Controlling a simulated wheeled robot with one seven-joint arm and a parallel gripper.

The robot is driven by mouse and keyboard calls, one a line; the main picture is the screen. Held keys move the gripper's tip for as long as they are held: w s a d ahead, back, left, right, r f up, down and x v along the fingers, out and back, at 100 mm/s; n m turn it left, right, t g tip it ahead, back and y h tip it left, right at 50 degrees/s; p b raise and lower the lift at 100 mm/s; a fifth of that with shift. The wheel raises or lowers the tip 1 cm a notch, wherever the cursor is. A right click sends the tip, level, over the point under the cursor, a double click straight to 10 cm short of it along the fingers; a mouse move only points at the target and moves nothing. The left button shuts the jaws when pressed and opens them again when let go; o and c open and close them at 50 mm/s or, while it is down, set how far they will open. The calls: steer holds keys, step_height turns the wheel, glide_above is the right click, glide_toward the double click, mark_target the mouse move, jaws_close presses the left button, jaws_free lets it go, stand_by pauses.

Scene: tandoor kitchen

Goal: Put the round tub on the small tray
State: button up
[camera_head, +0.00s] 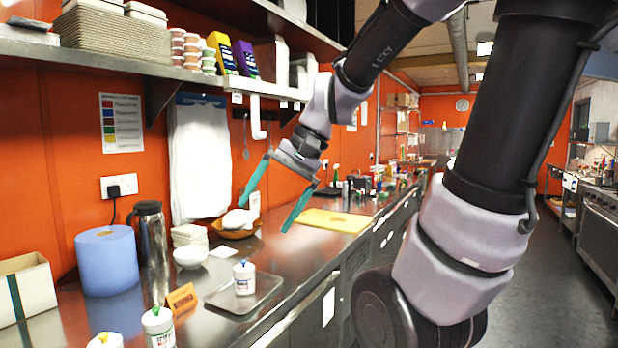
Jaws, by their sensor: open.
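A small dark rectangular tray (219,301) lies on the steel counter at the lower middle. A white round tub with a label and lid (244,279) stands upright on the tray. A similar white tub with a green lid (158,327) stands at the bottom edge, and another white tub (105,341) is cut off beside it. I cannot tell for sure which of these the task's tub is. My gripper (264,218) is open and empty, with its two teal fingers spread above the counter, higher than and beyond the tray.
A steel flask (151,250), blue paper roll (107,262), white bowl (191,256) and small orange-brown sign (182,299) stand left of the tray. A yellow cutting board (331,221) lies farther back. A loaded shelf (130,62) overhangs the counter. The counter's front edge is close right of the tray.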

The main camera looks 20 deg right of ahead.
steer(key=d+r+n+t+h, duration=0.1)
steer(key=d+r+t+h, duration=0.3)
steer(key=d, duration=0.3)
steer(key=shift+s+d+r+t, duration=0.25)
steer(key=shift+s+r+t, duration=0.15)
steer(key=shift+s+r, duration=0.1)
stand_by(0.6)
